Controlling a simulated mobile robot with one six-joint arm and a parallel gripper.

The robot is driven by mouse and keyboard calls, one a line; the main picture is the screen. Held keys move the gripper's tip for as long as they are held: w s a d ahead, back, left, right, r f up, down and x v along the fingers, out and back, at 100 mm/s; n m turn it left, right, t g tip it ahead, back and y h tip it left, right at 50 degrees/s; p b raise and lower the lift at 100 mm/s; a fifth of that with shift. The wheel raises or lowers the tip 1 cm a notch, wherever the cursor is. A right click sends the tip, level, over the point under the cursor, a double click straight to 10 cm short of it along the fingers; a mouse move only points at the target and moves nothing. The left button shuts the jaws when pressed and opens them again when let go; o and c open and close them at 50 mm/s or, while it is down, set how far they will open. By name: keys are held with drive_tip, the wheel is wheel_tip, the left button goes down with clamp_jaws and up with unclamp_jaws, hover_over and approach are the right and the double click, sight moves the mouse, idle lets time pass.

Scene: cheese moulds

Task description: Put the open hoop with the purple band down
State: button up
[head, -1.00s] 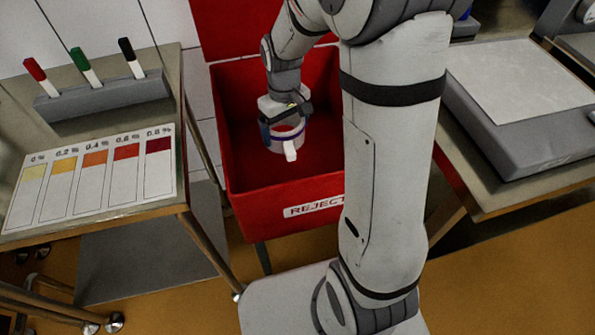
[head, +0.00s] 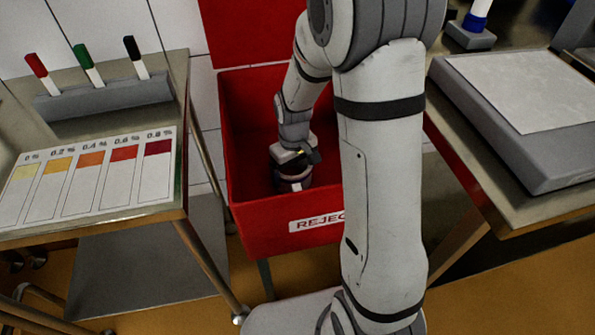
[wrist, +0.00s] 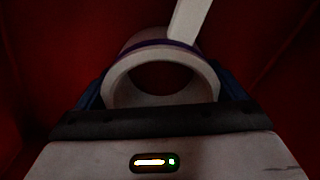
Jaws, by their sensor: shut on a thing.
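The open hoop with the purple band (wrist: 130,68) is a white ring with a purple stripe and a white handle pointing up in the wrist view. Through its opening I see dark red. My gripper (wrist: 160,95) is shut on it, with a blue finger at each side. In the head view the hoop (head: 293,186) and my gripper (head: 292,170) are inside the red reject bin (head: 262,222), below its rim. Whether the hoop touches the bin floor cannot be told.
The left table holds a marker rack (head: 105,100) and a colour chart (head: 90,180). A grey slab with a pale top (head: 530,90) stands on the right table. A blue-banded white thing (head: 474,22) stands behind it.

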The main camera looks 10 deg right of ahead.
drive_tip(key=shift+f, duration=0.1)
drive_tip(key=shift+f, duration=0.15)
drive_tip(key=o, duration=0.7)
drive_tip(key=shift+o, duration=0.2)
wheel_tip(320, 180, up, 12)
drive_tip(key=p, duration=0.3)
drive_tip(key=shift+r, duration=0.2)
drive_tip(key=shift+p, duration=0.3)
